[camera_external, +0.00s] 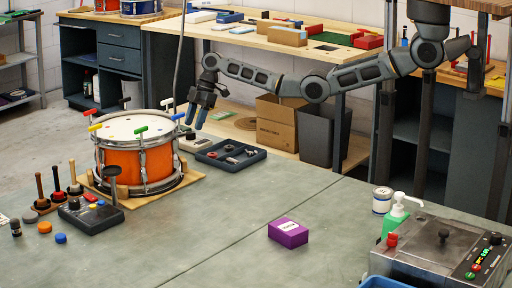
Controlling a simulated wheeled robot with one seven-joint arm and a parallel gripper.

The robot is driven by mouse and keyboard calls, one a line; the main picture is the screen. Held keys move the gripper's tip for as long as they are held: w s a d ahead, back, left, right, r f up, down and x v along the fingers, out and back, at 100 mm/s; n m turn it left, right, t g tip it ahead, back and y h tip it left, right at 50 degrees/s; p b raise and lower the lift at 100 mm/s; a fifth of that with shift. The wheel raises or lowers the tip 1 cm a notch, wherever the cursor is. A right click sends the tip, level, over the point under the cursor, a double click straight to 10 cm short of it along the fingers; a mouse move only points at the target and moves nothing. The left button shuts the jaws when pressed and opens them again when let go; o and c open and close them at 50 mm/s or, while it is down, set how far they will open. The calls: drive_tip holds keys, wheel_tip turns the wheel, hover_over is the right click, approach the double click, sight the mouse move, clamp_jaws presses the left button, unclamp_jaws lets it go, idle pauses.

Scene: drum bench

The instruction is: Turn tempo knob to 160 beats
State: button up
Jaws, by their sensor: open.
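A dark box (88,219) with a small black knob (74,204) and red and blue buttons lies on the bench in front of the drum. It may bear the tempo knob, but no number or scale is readable at this size. A round black pad on a stalk (112,172) stands at its back edge. My gripper (195,118) is open and empty, pointing down above the bench to the right of the drum, well apart from the dark box. My arm reaches in from the upper right.
An orange drum (130,163) with coloured-handled keys on its rim stands between my gripper and the box. A dark parts tray (231,154) lies below right of my gripper. Mallets, a purple box (288,233) and a steel machine (437,248) are also there.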

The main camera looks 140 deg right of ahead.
sight(191, 132)
drive_tip(key=shift+x, duration=1.6)
drive_tip(key=shift+c, duration=0.5)
drive_tip(key=c, duration=0.6)
drive_tip(key=shift+c, duration=0.2)
